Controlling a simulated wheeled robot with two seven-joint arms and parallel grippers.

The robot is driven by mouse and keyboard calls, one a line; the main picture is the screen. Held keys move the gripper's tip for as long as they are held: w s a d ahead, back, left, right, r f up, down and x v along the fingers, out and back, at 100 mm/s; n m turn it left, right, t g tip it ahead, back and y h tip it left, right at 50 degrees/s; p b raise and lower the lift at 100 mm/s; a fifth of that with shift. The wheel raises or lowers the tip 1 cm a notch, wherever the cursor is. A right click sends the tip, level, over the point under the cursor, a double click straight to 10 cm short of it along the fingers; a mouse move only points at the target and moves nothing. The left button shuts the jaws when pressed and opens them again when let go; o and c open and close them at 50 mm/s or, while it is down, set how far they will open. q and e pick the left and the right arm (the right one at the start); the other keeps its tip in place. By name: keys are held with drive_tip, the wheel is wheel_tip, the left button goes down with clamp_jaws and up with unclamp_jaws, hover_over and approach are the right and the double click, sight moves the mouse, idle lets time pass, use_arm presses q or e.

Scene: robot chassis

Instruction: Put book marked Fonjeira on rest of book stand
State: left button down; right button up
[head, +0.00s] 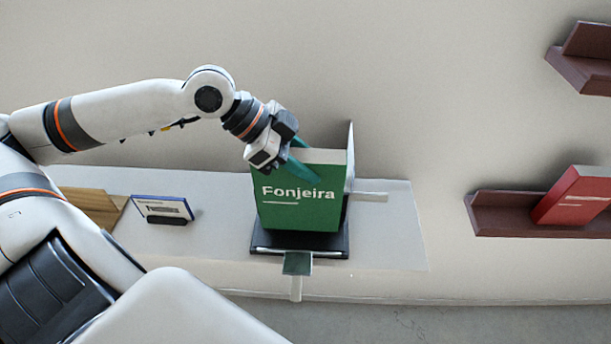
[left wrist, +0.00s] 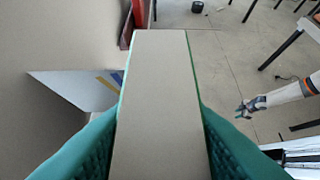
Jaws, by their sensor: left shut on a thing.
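The green book marked Fonjeira (head: 300,203) stands upright, its cover facing me in the head view. My left gripper (head: 298,162) is shut on its upper part. In the left wrist view the teal fingers press both sides of the book (left wrist: 160,100), whose pale page edge faces the camera. The black book stand (head: 325,248) is beneath and behind the book, with its pale back panel (head: 350,150) showing at the right. I cannot tell whether the book's bottom touches the rest. My right gripper (left wrist: 243,109) shows small in the left wrist view, its opening unclear.
The stand is on a white shelf (head: 395,235). A small blue-edged sign (head: 162,208) and a wooden piece (head: 93,205) are at the left. A red book (head: 575,195) rests on a brown wall shelf (head: 490,215); another brown shelf (head: 585,62) is above. The shelf's right end is clear.

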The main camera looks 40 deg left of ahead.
use_arm(q)
wheel_tip(320, 180, down, 4)
drive_tip(key=shift+r, duration=0.1)
use_arm(e)
drive_tip(key=shift+s+d+r, duration=0.15)
drive_tip(key=shift+d+r, duration=0.15)
drive_tip(key=shift+d, duration=0.05)
use_arm(q)
drive_tip(key=c, duration=0.9)
unclamp_jaws()
drive_tip(key=shift+p+v, duration=2.2)
drive_tip(key=shift+v, duration=3.8)
use_arm(e)
drive_tip(key=shift+a+r, duration=0.1)
drive_tip(key=shift+r, duration=1.85)
